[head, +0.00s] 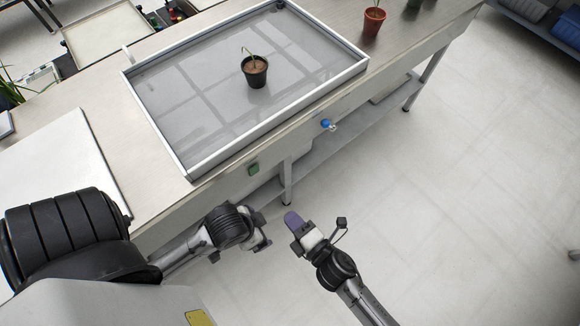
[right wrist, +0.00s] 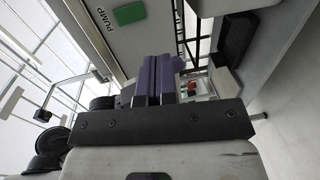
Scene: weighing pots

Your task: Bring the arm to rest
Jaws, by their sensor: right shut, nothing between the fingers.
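My right gripper (head: 292,218) hangs in the open space in front of the bench, above the floor, clear of the bench edge. In the right wrist view its two purple fingers (right wrist: 152,80) are closed together with nothing between them. My left gripper (head: 264,240) is close to the bench's front side, to the left of the right one. Its fingertips are turned away and I cannot make out their opening. No object shows in either gripper.
A black pot with a drooping plant (head: 256,72) stands in the metal-rimmed tray (head: 273,126) on the bench (head: 125,160). A red-brown pot (head: 373,22) stands right of the tray. A green "PUMP" panel (right wrist: 130,13) is on the bench front.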

